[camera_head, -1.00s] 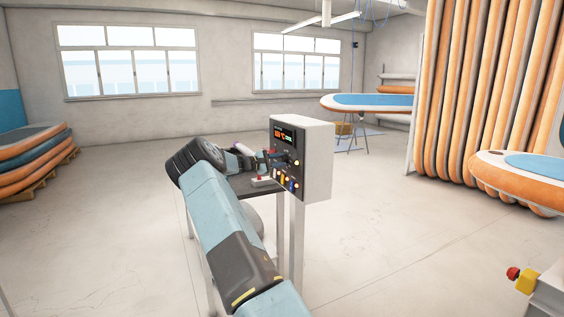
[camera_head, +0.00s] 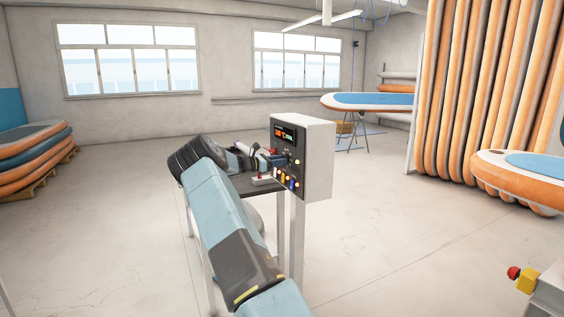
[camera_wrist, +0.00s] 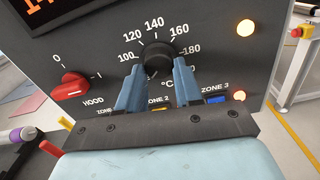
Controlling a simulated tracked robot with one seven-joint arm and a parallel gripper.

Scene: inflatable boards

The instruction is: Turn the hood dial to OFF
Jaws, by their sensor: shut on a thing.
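The hood dial (camera_wrist: 72,86) is a red knob at the left of the dark panel face in the wrist view, labelled HOOD, with 0 at its upper left and 1 at its right. Its exact pointer direction is hard to read. My gripper (camera_wrist: 158,72) is to the right of it, its two blue fingers shut on the black temperature dial (camera_wrist: 157,55), which has a °C scale around it. The fingers do not touch the red knob. In the head view my gripper (camera_head: 277,160) is at the control box (camera_head: 318,160); the red knob cannot be made out there.
A lit lamp (camera_wrist: 245,28) is at the panel's upper right, and zone switches sit below the dial. A red digital display (camera_head: 286,135) is at the panel's top. An emergency-stop button (camera_head: 514,273) is at the lower right. Open floor surrounds the stand.

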